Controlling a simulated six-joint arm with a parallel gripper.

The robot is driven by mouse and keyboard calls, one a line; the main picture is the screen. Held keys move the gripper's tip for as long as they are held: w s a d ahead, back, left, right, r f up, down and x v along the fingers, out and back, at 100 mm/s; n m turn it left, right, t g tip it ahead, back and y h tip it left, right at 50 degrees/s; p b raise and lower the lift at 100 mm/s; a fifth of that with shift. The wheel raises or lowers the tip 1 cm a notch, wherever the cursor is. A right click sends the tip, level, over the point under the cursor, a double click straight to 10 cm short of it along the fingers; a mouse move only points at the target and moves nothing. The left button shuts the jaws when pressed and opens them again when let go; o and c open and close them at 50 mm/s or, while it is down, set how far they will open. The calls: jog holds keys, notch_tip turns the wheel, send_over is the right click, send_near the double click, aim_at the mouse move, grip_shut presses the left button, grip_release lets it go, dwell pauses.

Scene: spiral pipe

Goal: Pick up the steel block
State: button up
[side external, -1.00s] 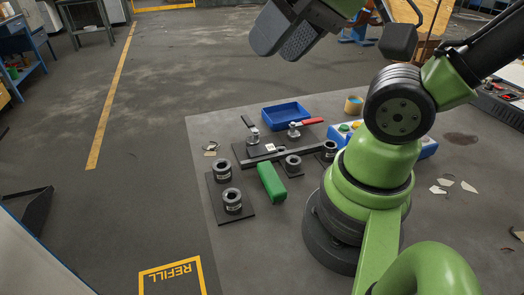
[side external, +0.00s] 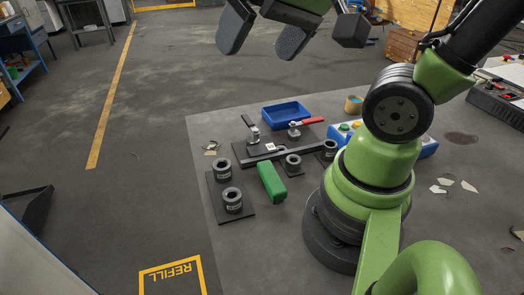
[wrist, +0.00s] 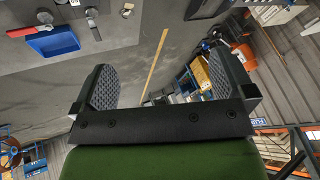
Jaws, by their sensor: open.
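My gripper (side external: 265,42) is high above the far side of the work table in the side view, open and empty. Its two dark, textured pads also show in the wrist view (wrist: 162,75), with nothing between them. A long dark grey metal bar (side external: 313,150) lies across the low fixtures on the table. It may be the steel block, but I cannot tell for sure. A green block (side external: 272,182) lies just in front of it. My gripper is well above and apart from both.
A blue tray (side external: 286,115) stands behind the clamps; the red-handled clamp (side external: 302,127) is near it. Several grey ring-shaped parts (side external: 232,200) stand on dark plates.

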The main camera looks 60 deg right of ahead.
jog(key=w+d+f+m+g+h, duration=0.1)
jog(key=w+d+f+m+g, duration=0.15)
jog(key=w+d+f, duration=0.3)
jog(key=m+g, duration=0.2)
jog(key=g, duration=0.2)
send_over(261, 147)
jog(key=shift+n, duration=0.25)
jog(key=f, duration=1.8)
jog(key=shift+w, duration=0.4)
jog(key=shift+s+f, duration=0.25)
jog(key=shift+f, duration=1.3)
jog(key=shift+s+f, duration=0.2)
jog(key=shift+f, duration=1.3)
